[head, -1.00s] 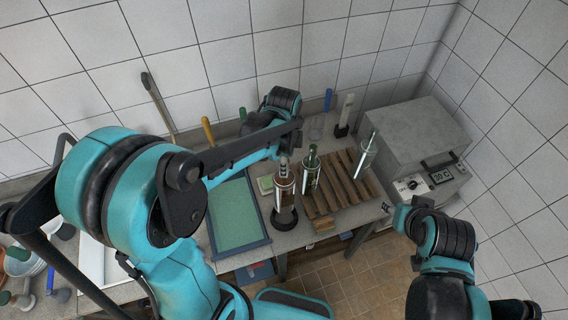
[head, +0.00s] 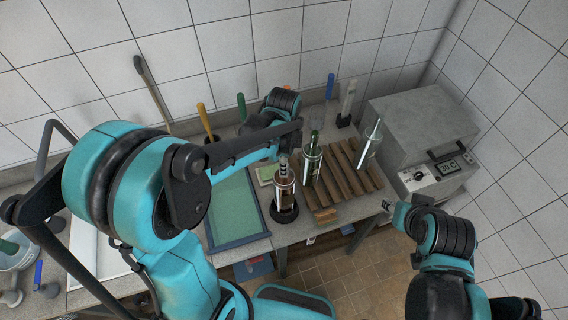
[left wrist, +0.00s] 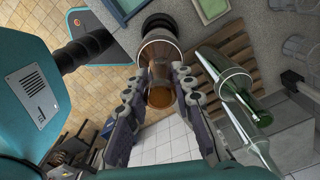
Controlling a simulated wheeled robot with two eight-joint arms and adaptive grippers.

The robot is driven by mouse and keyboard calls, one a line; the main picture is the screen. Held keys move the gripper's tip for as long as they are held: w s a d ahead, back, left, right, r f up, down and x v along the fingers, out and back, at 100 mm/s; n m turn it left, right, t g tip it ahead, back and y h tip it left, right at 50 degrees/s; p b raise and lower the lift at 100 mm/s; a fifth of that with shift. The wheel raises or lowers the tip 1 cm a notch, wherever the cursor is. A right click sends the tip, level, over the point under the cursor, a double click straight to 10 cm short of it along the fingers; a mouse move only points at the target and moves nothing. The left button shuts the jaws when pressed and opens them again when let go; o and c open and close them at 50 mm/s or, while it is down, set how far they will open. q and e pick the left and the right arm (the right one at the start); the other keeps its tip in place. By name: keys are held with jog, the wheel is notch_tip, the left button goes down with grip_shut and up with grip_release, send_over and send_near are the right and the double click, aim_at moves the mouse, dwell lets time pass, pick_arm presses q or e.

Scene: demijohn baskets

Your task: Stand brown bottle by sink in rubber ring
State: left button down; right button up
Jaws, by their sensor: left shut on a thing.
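The brown bottle (head: 284,190) stands upright at the front of the bench, just left of the wooden rack. Its lower end is at a black rubber ring (head: 285,214), and it appears to stand in it. In the left wrist view the bottle (left wrist: 160,60) is between my left gripper's fingers (left wrist: 160,88), with the dark ring (left wrist: 158,22) around its far end. My left gripper is shut on the bottle; in the head view its fingers are mostly hidden. My right gripper (head: 392,207) is at the bench's right front, away from the bottle; its jaws are too small to judge.
A green bottle (head: 311,165) and a clear bottle (head: 370,142) stand on the slatted wooden rack (head: 347,172), close to the right. A green-floored tray (head: 235,208) lies to the left. A grey machine (head: 425,130) fills the right corner. Several coloured-handled tools stand along the wall.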

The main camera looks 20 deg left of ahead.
pick_arm(q)
jog(key=shift+f+b, duration=2.3)
jog(key=shift+f, duration=0.3)
dwell(0.5)
jog(key=c, duration=1.2)
grip_release()
notch_tip(320, 180, up, 12)
jog(key=shift+s, duration=0.1)
